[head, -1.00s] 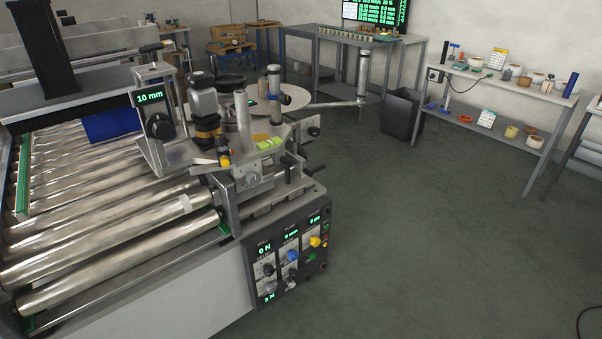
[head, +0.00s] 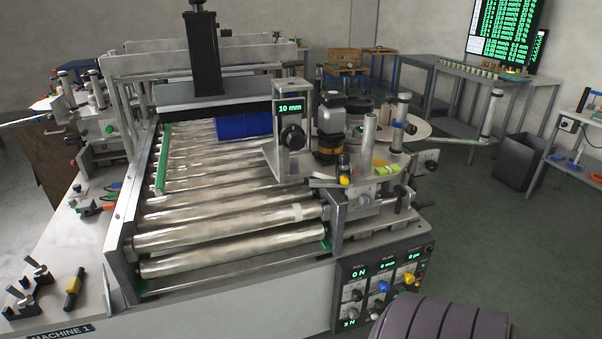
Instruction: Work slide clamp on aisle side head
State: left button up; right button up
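A labelling head (head: 355,150) stands on the right side of the roller conveyor, beside the open floor. It has a 10 mm display (head: 290,108) above a black round knob (head: 292,138). Its metal slide block (head: 372,203) sits on the conveyor's right rail, with dark handles (head: 404,200) at its right; I cannot tell which one is the slide clamp. A second head (head: 95,115) stands at the far left side. Neither of my grippers shows in the head view. A dark ribbed rounded shape at the bottom right hides part of the floor and the panel's lower edge.
The conveyor rollers (head: 215,215) carry a blue block (head: 243,126). A control panel (head: 383,285) with lit displays and knobs is below the head. Black clamps (head: 28,285) and a yellow-black tool (head: 74,288) lie at the left. The floor (head: 520,240) at the right is open.

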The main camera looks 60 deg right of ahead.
aim_at(416, 206)
jog(key=l+u, duration=0.25)
jog(key=l, duration=0.2)
jog(key=k+l+u, duration=0.2)
jog(key=l, duration=0.2)
jog(key=k+l+u, duration=0.1)
jog(key=l+u, duration=0.15)
jog(key=l, duration=0.15)
jog(key=k+l+u, duration=0.5)
jog(key=l, duration=0.2)
jog(key=k+l, duration=0.25)
jog(key=l, duration=0.15)
jog(key=k+l, duration=0.25)
jog(key=l, duration=0.2)
jog(key=k+l, duration=0.55)
jog(key=l, duration=0.3)
jog(key=k+l, duration=0.25)
jog(key=l, duration=0.15)
jog(key=k+l, duration=0.25)
jog(key=l, duration=0.2)
jog(key=k+l, duration=0.3)
jog(key=l, duration=0.1)
